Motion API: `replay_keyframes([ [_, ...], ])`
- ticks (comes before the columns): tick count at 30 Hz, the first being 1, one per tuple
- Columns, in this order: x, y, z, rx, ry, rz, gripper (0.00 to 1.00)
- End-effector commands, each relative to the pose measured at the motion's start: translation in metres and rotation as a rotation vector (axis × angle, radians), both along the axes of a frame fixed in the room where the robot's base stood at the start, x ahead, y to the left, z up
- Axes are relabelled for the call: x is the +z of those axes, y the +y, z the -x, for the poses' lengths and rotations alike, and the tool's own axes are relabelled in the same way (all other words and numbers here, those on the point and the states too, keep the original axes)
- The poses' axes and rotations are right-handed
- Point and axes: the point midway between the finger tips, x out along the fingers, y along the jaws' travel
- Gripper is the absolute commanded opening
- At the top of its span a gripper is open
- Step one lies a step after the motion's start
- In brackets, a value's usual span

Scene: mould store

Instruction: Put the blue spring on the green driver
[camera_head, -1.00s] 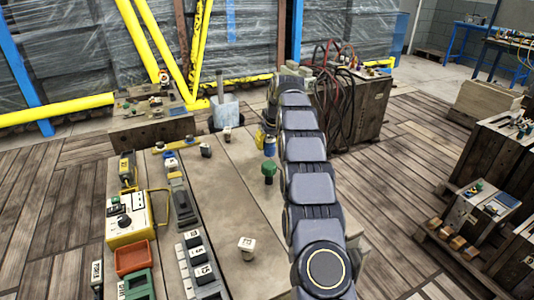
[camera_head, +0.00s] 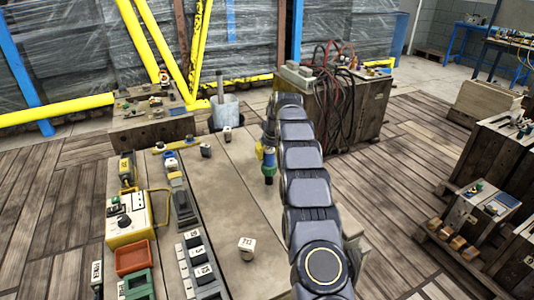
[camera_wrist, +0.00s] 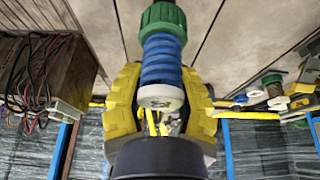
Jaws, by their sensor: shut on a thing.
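The blue spring (camera_wrist: 162,62), a ribbed coil with a white end, is between the yellow fingers of my gripper (camera_wrist: 161,103) in the wrist view. My gripper is shut on it. The green driver (camera_wrist: 163,17) is directly beyond the spring's far end, in line with it. In the head view the blue spring (camera_head: 269,155) hangs upright beside my arm, directly over the green driver (camera_head: 269,168), which stands on the table. The two look touching or nearly so; I cannot tell if the spring is seated. My arm partly hides the gripper.
On the table (camera_head: 225,195), a white lettered block (camera_head: 246,248) stands in front and a smaller one (camera_head: 206,150) at the back. A yellow-and-white control box (camera_head: 128,218) and an orange bin (camera_head: 132,257) line the left side. The table's middle is clear.

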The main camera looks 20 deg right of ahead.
Motion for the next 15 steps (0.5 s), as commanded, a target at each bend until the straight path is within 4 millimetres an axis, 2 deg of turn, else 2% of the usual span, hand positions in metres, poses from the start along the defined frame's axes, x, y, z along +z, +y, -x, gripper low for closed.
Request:
replay_keyframes([
  [2, -0.0025, 0.0003, 0.0002, 0.000, 0.001, -0.001, 0.00],
  [3, -0.0029, 0.0002, 0.0002, 0.000, 0.001, -0.001, 0.37],
  [4, -0.0027, 0.0002, 0.0001, 0.000, 0.001, 0.000, 0.50],
  [5, -0.0026, 0.0002, 0.0000, 0.000, 0.001, 0.000, 0.56],
  [15, -0.0016, 0.0001, 0.0000, 0.000, 0.000, 0.000, 0.56],
])
